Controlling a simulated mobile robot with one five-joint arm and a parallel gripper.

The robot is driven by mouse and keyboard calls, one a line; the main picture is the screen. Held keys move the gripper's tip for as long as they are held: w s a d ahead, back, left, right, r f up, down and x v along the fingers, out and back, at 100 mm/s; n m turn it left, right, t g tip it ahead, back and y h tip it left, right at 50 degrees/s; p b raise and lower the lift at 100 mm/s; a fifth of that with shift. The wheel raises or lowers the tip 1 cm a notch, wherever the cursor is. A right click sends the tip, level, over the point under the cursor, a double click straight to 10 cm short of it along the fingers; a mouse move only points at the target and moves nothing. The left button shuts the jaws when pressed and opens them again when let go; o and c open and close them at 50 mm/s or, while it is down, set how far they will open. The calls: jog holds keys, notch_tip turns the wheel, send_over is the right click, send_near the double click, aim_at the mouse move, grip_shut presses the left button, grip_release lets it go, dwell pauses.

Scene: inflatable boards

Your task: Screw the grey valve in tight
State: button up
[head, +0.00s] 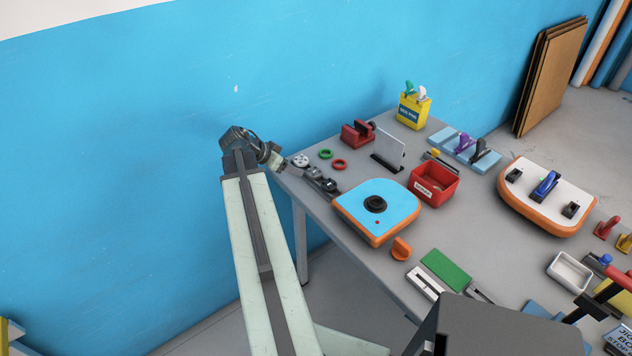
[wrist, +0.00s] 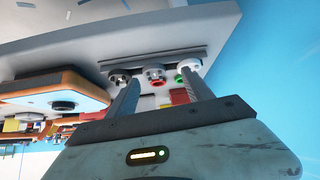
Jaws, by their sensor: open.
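A row of round valves stands on a dark rack at the table's left edge: a white valve (head: 301,160) and two darker ones (head: 316,172) nearer the blue-topped board. The blue-topped board (head: 350,207) with orange sides has a black round port (head: 376,204) with a dark opening.
A green ring (head: 325,154) and a red ring (head: 339,165) lie behind the rack. A white-topped board (head: 540,205) is to the right.

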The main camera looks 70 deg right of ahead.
aim_at(312, 173)
jog(key=shift+m+g, duration=0.4)
jog(key=shift+m, duration=0.2)
jog(key=b+x, duration=0.2)
jog(key=x, duration=0.1)
jog(key=s+b+x, duration=0.1)
jog(key=b+x, duration=0.1)
jog(key=x, duration=0.1)
jog(key=r+b+x, duration=0.1)
jog(key=b+x, duration=0.1)
jog(key=x, duration=0.2)
jog(key=shift+s+d, duration=0.25)
jog(key=shift+s, duration=0.1)
jog(key=shift+r, duration=0.2)
jog(key=c, duration=1.1)
jog(key=shift+r, duration=0.15)
